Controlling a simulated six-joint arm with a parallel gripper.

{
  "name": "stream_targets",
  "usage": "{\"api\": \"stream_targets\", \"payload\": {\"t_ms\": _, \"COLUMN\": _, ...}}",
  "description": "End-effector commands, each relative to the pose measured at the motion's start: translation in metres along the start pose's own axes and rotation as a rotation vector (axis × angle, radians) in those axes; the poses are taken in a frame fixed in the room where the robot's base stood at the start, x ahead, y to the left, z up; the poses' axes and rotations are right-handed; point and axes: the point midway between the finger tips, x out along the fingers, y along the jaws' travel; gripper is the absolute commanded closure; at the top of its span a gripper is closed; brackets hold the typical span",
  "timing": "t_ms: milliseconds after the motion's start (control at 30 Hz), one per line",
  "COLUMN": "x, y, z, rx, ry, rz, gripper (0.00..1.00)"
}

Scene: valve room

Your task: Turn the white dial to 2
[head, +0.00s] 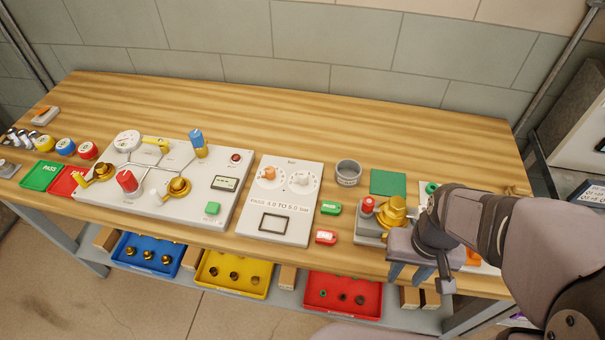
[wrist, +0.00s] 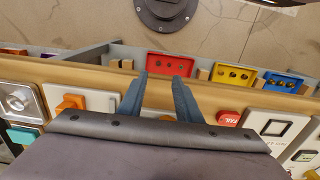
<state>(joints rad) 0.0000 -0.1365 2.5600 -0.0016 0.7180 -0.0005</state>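The white dial (head: 301,181) is a small round knob on the right half of a pale panel (head: 264,198), beside an orange dial (head: 269,174). Small marks ring each dial, too small to read. Where the white dial points cannot be told. My gripper (head: 408,273) is at the bench's front edge, well right of the panel, and touches neither dial. Its two blue fingers also show in the wrist view (wrist: 160,78), apart with nothing between them. The wrist view does not show the white dial.
A grey cup (head: 348,173), a green PASS block (head: 331,207) and a red block (head: 326,237) lie between panel and gripper. A brass-and-red fixture (head: 371,228) stands just left of my wrist. A larger valve board (head: 150,185) is left of the panel. Clear wood lies behind.

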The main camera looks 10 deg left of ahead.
Motion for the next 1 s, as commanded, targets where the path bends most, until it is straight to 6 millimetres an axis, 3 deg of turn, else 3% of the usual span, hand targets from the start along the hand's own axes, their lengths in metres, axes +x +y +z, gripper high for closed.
{"api": "stream_targets", "payload": {"t_ms": 267, "x": -0.013, "y": -0.006, "z": -0.014, "rx": -0.119, "ry": 0.000, "rz": 0.002, "gripper": 0.60}}
{"api": "stream_targets", "payload": {"t_ms": 467, "x": -0.051, "y": -0.028, "z": -0.053, "rx": -0.497, "ry": -0.006, "rz": 0.006, "gripper": 0.60}}
{"api": "stream_targets", "payload": {"t_ms": 667, "x": -0.098, "y": -0.061, "z": -0.094, "rx": -0.973, "ry": -0.018, "rz": 0.012, "gripper": 0.60}}
{"api": "stream_targets", "payload": {"t_ms": 867, "x": -0.095, "y": -0.114, "z": -0.153, "rx": -1.090, "ry": -0.014, "rz": 0.013, "gripper": 0.60}}
{"api": "stream_targets", "payload": {"t_ms": 1000, "x": -0.088, "y": -0.163, "z": -0.191, "rx": -1.187, "ry": -0.007, "rz": 0.014, "gripper": 0.60}}
